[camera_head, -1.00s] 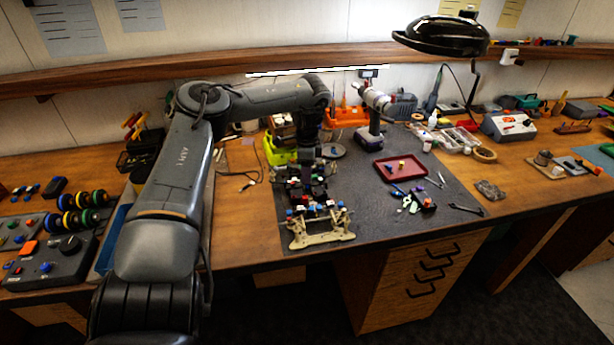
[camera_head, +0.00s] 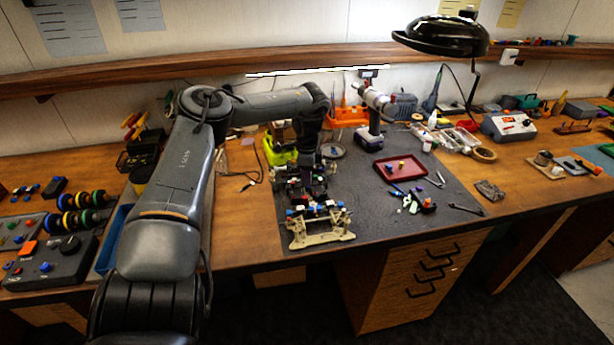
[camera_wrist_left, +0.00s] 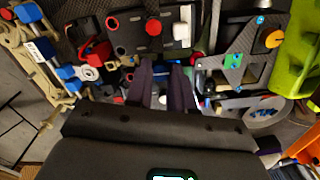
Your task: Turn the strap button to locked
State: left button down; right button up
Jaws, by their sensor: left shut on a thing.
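The racecar (camera_head: 318,228) sits on the dark mat, with a beige frame at its front and blue and red parts. It also shows in the left wrist view, where the beige frame (camera_wrist_left: 40,50) is at left. A black plate with a red round knob (camera_wrist_left: 153,28) lies beyond the fingertips. My left gripper (camera_head: 306,188) is down over the car's rear half. In the left wrist view the fingers of my left gripper (camera_wrist_left: 165,70) are close together on a small part of the car, which they mostly hide. I cannot make out the strap button's lock position. My right gripper is out of view.
A lime-green container (camera_head: 280,152) stands close behind the car. A drill (camera_head: 372,115) stands further back. A red tray (camera_head: 399,169) and several small tools lie to the right. The bench's front edge is just before the car.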

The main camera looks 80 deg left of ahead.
pick_arm(q)
jog(key=shift+r+m, duration=0.1)
jog(key=shift+m, duration=0.3)
jog(key=m+p, duration=0.1)
jog(key=m, duration=0.2)
jog(key=shift+m, duration=0.4)
jog(key=m, duration=0.4)
jog(key=shift+p, duration=0.3)
jog(key=m, duration=0.5)
jog(key=shift+s+d+p, duration=0.1)
jog(key=shift+p, duration=0.2)
jog(key=m, duration=0.4)
jog(key=shift+m, duration=0.3)
jog(key=c, duration=1)
grip_release()
